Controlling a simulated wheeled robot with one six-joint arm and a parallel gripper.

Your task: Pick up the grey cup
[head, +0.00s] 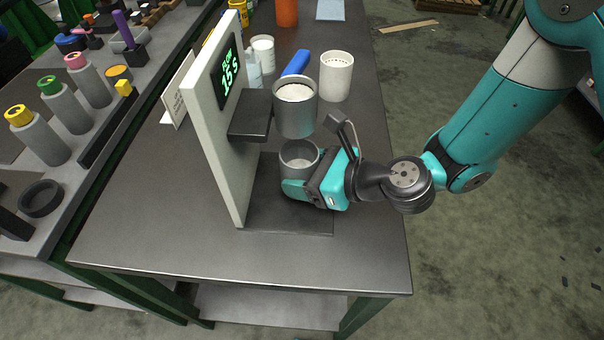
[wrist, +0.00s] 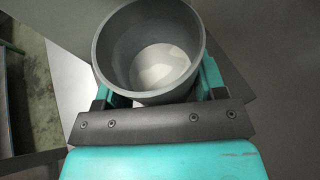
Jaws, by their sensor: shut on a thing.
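The grey cup (head: 299,156) stands low on the dark base of the dispenser, below a second grey container (head: 295,108) that holds white material. My gripper (head: 305,186) is at the cup from the front right, with its teal fingers shut on the cup's sides. In the wrist view the cup (wrist: 102,55) sits between the two fingers (wrist: 165,92), its open mouth towards the camera and a pale patch showing inside. Whether the cup's bottom touches the base is hidden by my gripper.
The dispenser's upright panel (head: 220,125) with a green display stands left of the cup, and its dark bracket (head: 251,116) juts out above. A white cup (head: 336,76) and a blue object (head: 296,63) are behind. The table's front (head: 180,250) is clear.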

